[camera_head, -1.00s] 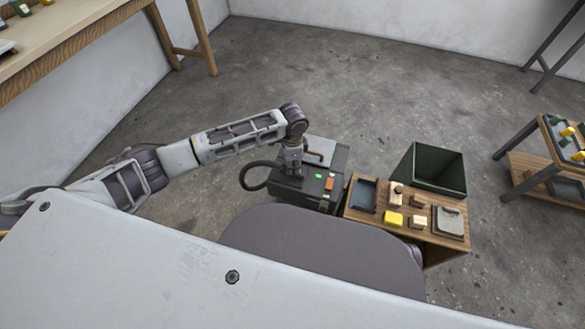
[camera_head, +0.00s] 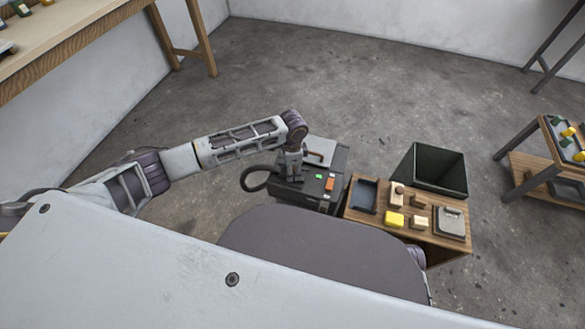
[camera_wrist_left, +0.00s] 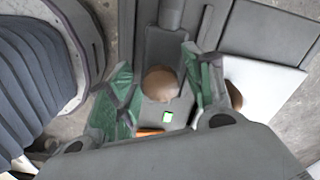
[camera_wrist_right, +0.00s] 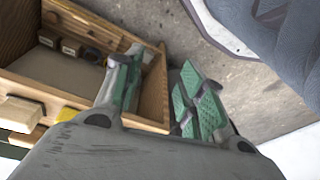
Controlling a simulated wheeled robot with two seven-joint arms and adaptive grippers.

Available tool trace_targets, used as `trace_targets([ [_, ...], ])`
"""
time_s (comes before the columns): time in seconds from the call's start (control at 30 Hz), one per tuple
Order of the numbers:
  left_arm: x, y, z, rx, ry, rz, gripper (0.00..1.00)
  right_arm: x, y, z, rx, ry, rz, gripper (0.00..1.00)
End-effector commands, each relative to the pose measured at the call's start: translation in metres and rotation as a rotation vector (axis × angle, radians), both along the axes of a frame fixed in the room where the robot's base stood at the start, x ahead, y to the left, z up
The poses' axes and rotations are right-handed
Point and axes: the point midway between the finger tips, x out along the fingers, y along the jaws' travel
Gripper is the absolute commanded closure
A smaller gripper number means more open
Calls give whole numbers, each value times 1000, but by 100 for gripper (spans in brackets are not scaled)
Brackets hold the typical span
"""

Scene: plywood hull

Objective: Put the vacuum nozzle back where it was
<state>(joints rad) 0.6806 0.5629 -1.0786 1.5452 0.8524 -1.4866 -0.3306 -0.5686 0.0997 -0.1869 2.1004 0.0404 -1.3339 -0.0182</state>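The vacuum unit (camera_head: 322,190) is a dark box on the floor with green and orange buttons on its front. A black hose (camera_head: 250,181) loops from its left side up towards my left gripper (camera_head: 290,174). In the left wrist view, my left gripper (camera_wrist_left: 157,62) has its green-padded fingers apart, with a round brown knob (camera_wrist_left: 160,84) between them. A grey tube (camera_wrist_left: 172,14) lies beyond it in a channel. I cannot tell which part is the nozzle.
A small wooden stand (camera_head: 438,241) right of the vacuum carries a dark tray (camera_head: 363,196), wooden blocks and a yellow block (camera_head: 393,219). A dark green bin (camera_head: 430,169) stands behind it. A workbench (camera_head: 70,35) is at the left. Floor behind the vacuum is clear.

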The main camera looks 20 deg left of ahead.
Motion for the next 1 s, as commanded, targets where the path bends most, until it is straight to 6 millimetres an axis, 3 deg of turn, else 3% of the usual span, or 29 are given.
trace_targets([
  [0.33, 0, 0, 2, 0, -1, 0, 49, 6, 0, 3, 1, -13, 0, 60],
  [0.47, 0, 0, 12, -1, 0, 0, 49, 7, 0, 7, 1, -16, 0, 60],
  [0.6, 0, 0, 27, -1, -1, 0, 49, 4, -1, 3, -6, -3, 1, 60],
  [1.0, 1, 0, 81, 0, -1, 1, 49, -3, -8, -33, -25, 36, -7, 60],
])
